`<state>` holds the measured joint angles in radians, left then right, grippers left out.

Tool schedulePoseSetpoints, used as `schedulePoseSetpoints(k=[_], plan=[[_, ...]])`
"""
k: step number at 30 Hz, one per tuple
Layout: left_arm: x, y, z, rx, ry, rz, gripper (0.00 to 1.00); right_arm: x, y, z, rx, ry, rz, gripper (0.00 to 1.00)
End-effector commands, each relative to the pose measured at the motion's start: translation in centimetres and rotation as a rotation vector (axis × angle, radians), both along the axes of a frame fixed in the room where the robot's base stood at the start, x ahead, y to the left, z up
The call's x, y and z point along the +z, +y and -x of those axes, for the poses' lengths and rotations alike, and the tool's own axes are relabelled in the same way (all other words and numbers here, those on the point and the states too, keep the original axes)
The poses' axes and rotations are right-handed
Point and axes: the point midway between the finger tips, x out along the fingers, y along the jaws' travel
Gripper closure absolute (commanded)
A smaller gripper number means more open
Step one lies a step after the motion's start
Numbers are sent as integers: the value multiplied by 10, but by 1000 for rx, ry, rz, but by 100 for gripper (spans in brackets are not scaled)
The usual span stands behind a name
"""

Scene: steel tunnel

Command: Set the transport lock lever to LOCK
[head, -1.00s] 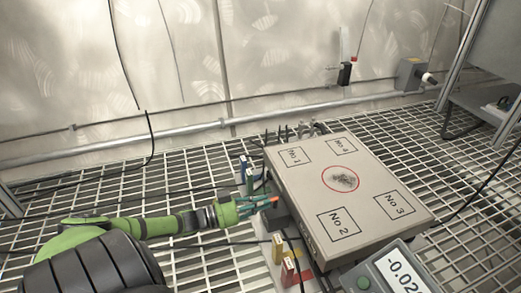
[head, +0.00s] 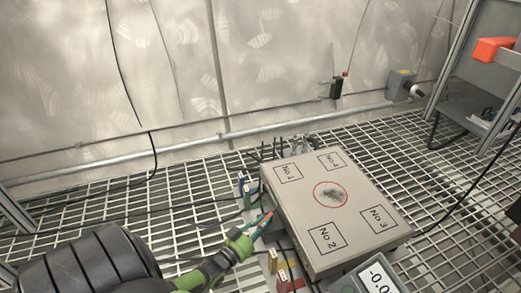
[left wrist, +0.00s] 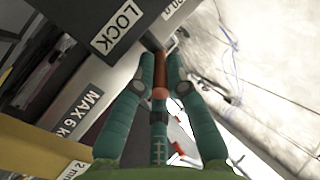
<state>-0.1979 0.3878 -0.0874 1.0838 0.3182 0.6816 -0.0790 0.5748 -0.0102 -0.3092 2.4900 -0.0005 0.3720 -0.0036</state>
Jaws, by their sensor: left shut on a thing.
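The transport lock lever (left wrist: 160,75) is a reddish-orange rod on the left side of the grey weighing platform (head: 296,222). My left gripper (head: 266,219) has teal fingers and is at that side of the platform. In the left wrist view the gripper (left wrist: 160,80) is shut on the lever, one finger on each side. A LOCK label (left wrist: 117,27) is on the housing up and left of the fingers. The lever's base and its other marking are not readable. My right gripper is not in view.
Coloured blocks stand along the platform's left side: blue and green ones (head: 245,190) behind, yellow and red ones (head: 283,272) in front. A digital display (head: 377,281) stands at the front right. Black cables cross the grating floor (head: 110,205). An orange object (head: 495,49) is at the upper right.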

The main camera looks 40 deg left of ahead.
Motion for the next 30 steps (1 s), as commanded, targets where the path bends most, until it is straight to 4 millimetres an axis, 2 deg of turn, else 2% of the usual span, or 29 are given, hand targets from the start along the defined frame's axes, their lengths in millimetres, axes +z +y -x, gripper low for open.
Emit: schedulePoseSetpoints(k=[12, 13, 14, 15, 25, 30], plan=[[0, -1, 0, 9, 0, 0, 100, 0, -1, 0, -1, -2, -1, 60], [0, -1, 0, 9, 0, 0, 82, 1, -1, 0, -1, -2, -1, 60], [0, -1, 0, 9, -1, 0, 70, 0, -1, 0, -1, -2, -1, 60], [0, -1, 0, 9, -1, 0, 62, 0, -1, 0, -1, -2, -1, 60], [1, 0, 0, 9, -1, 0, 62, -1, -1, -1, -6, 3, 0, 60], [10, 0, 0, 10, -3, 0, 62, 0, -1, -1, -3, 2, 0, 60]])
